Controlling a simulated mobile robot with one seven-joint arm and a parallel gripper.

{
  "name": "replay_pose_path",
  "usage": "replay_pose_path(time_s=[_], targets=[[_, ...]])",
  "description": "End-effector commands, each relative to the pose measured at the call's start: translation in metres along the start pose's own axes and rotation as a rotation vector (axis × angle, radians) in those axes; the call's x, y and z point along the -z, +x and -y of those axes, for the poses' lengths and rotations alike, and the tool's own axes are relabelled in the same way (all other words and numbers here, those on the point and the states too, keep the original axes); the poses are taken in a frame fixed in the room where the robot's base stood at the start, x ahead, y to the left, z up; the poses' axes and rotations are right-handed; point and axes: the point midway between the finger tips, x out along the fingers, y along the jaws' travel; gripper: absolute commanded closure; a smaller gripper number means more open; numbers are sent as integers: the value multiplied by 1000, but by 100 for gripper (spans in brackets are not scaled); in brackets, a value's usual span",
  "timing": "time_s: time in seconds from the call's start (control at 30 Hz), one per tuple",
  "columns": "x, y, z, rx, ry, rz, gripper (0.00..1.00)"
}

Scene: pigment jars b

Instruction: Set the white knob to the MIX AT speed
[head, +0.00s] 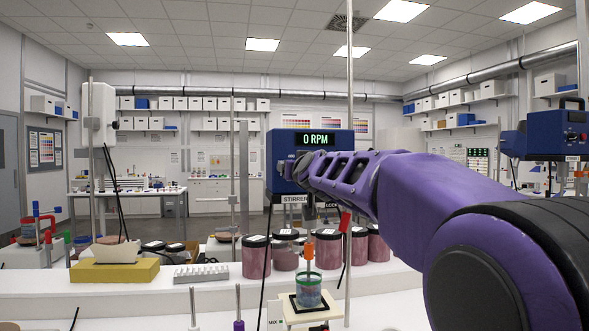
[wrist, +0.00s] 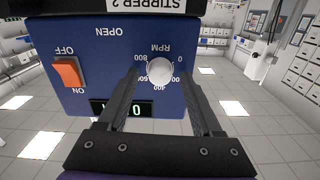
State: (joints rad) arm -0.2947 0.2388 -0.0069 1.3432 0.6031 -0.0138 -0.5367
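The white knob (wrist: 160,70) is on the blue front panel of the stirrer unit (wrist: 215,40), which appears upside down in the wrist view. RPM numbers ring the knob. My gripper (wrist: 160,76) is open, with one dark finger on each side of the knob; I cannot tell whether they touch it. In the head view the unit's display (head: 318,139) reads 0 RPM, above a STIRRER label. My arm hides the knob there. A card beginning "MIX" (head: 277,322) is cut off at the bottom edge, so its speed is not readable.
An orange OFF/ON switch (wrist: 67,73) sits beside the knob on the panel. Below, a beaker of blue liquid (head: 308,290) stands on a plate by a metal pole (head: 349,240). Several pigment jars (head: 256,257) and a yellow box (head: 114,271) stand on the white bench.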

Motion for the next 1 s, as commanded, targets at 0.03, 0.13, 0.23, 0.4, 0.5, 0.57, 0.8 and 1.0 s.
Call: replay_pose_path(time_s=[0.03, 0.13, 0.23, 0.4, 0.5, 0.57, 0.8, 1.0], targets=[[0, 0, 0, 0, 0, 0, 40], [0, 0, 0, 0, 0, 0, 58], [0, 0, 0, 0, 0, 0, 76], [0, 0, 0, 0, 0, 0, 100], [0, 0, 0, 0, 0, 0, 100], [0, 0, 0, 0, 2, 0, 100], [0, 0, 0, 0, 51, 0, 100], [0, 0, -1, -1, 169, 0, 100]])
